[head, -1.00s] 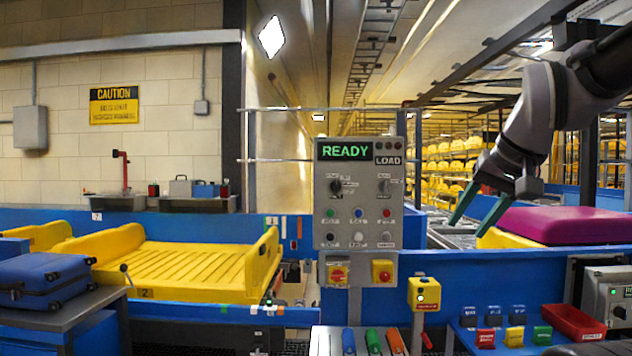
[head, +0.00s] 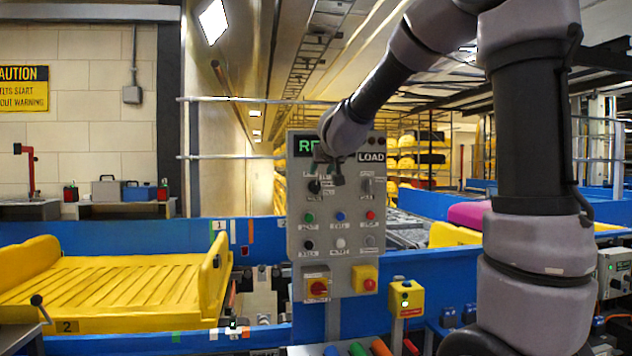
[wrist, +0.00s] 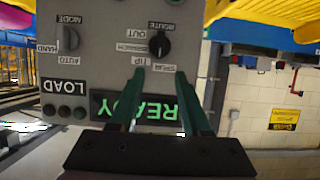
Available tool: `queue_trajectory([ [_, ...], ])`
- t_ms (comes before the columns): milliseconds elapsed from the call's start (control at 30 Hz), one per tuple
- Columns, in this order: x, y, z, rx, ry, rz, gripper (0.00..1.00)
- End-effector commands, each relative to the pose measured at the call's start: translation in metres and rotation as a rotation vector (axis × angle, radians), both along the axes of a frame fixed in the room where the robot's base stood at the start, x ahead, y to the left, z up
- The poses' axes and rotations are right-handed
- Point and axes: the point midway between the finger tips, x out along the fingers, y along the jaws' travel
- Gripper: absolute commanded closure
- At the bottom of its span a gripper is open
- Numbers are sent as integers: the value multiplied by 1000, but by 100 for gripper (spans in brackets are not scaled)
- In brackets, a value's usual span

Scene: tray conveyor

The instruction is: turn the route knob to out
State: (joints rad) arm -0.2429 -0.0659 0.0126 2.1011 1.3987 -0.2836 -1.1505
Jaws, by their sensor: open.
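The route knob (wrist: 159,44) is a round black knob on the grey control panel (head: 299,236), with small labels around it. In the wrist view the panel appears upside down; the labels ROUTE and OUT are readable. Which label the knob points to is not clear. My gripper (wrist: 161,72) is open, its two green fingers pointing at the panel, the tips just short of the knob in the picture and to either side of it. Whether they touch the panel I cannot tell. In the head view my gripper (head: 328,180) is at the knob and partly covers it.
A grey mode knob (wrist: 70,38) sits beside the route knob. The green READY display (wrist: 137,108) and LOAD sign (wrist: 65,87) are close by. Several coloured buttons (head: 340,215) and an emergency stop (head: 318,286) lie below. A yellow tray (head: 110,285) stands to the left.

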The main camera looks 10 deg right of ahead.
Motion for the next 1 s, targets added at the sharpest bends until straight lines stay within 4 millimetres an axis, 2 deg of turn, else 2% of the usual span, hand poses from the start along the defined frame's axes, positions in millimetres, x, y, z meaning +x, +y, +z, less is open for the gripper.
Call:
queue_trajectory([
  [200,40,0,-18,-1,4,1,52],
  [400,69,0,-30,1,2,0,52],
  [600,81,0,-34,3,1,1,52],
  [867,83,0,-35,3,0,2,52],
  [933,82,0,-35,3,1,2,72],
  [1000,82,0,-35,3,1,2,98],
])
